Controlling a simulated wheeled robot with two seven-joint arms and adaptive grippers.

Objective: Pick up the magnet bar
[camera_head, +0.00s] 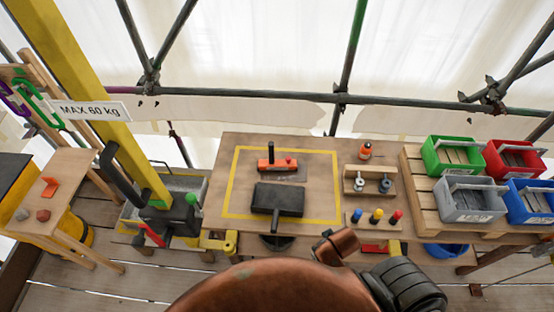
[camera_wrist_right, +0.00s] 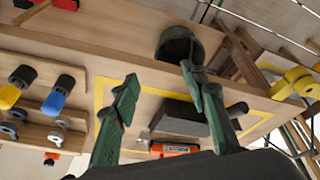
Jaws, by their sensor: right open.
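An orange-red bar with an upright black handle (camera_head: 278,164) lies on the table inside the yellow taped outline; it looks like the magnet bar, though I cannot be sure. It also shows in the right wrist view (camera_wrist_right: 174,148), partly hidden behind a dark block (camera_wrist_right: 180,118). In the head view this dark block with a handle (camera_head: 278,200) lies just in front of the bar. My right gripper (camera_wrist_right: 158,75) is open and empty in its wrist view, its green fingers apart and clear of the bar. My left gripper is not in view.
A large copper-coloured rounded form (camera_head: 270,288) fills the bottom middle of the head view. A wooden rack (camera_head: 369,181) and coloured-handled tools (camera_head: 376,217) stand right of the tape. Coloured bins (camera_head: 451,156) sit farther right. A dark bucket (camera_wrist_right: 180,45) is at the table's front edge.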

